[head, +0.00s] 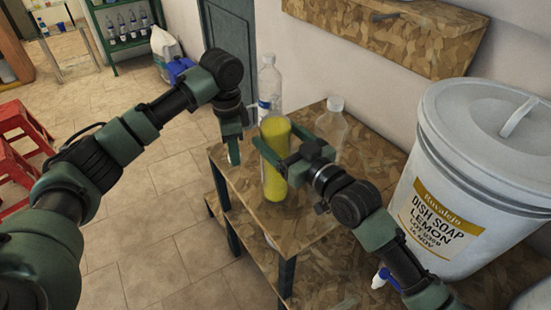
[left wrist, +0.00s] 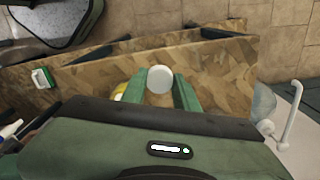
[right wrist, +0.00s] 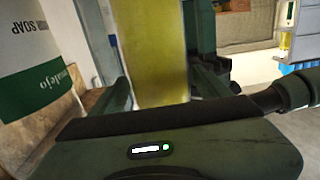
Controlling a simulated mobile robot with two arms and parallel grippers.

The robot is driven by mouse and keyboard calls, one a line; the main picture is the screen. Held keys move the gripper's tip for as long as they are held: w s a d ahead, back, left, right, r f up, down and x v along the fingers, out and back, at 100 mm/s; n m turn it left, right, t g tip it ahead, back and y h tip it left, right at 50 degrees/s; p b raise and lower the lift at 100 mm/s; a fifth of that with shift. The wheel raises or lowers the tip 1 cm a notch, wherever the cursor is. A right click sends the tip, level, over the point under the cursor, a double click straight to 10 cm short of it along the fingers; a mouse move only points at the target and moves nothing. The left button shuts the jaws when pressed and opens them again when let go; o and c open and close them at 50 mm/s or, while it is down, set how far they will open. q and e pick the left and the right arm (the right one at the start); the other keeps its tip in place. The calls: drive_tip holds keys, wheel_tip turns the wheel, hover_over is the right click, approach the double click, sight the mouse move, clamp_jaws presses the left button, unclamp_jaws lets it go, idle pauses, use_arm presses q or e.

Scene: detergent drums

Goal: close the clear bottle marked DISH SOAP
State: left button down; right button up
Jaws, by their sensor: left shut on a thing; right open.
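A clear bottle of yellow liquid (head: 275,180) stands upright on the wooden bench; no cap shows on its top. It fills the middle of the right wrist view (right wrist: 160,50), where no marking is readable on it. My right gripper (head: 279,149) is open, with its fingers on either side of the bottle. My left gripper (head: 233,150) is shut on a white cap (left wrist: 160,79), left of the bottle's top in the head view. Part of the yellow bottle (left wrist: 119,92) shows beside the left fingers in the left wrist view.
A clear bottle with a white cap (head: 333,128) stands right of the yellow one; another clear bottle (head: 269,82) is behind. A large white drum (head: 470,190) labelled DISH SOAP LEMON is at right. A white container with a green label (right wrist: 35,80) shows in the right wrist view.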

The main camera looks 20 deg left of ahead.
drive_tip(key=shift+w+a, duration=0.4)
drive_tip(key=shift+a, duration=0.15)
use_arm(q)
drive_tip(key=shift+r, duration=0.1)
use_arm(e)
drive_tip(key=shift+d, duration=0.1)
clamp_jaws()
drive_tip(key=shift+r, duration=0.2)
drive_tip(key=shift+r, duration=0.6)
use_arm(q)
drive_tip(key=shift+f+b, duration=0.45)
drive_tip(key=shift+f, duration=0.1)
use_arm(e)
wheel_tip(320, 180, up, 19)
drive_tip(key=shift+f, duration=0.15)
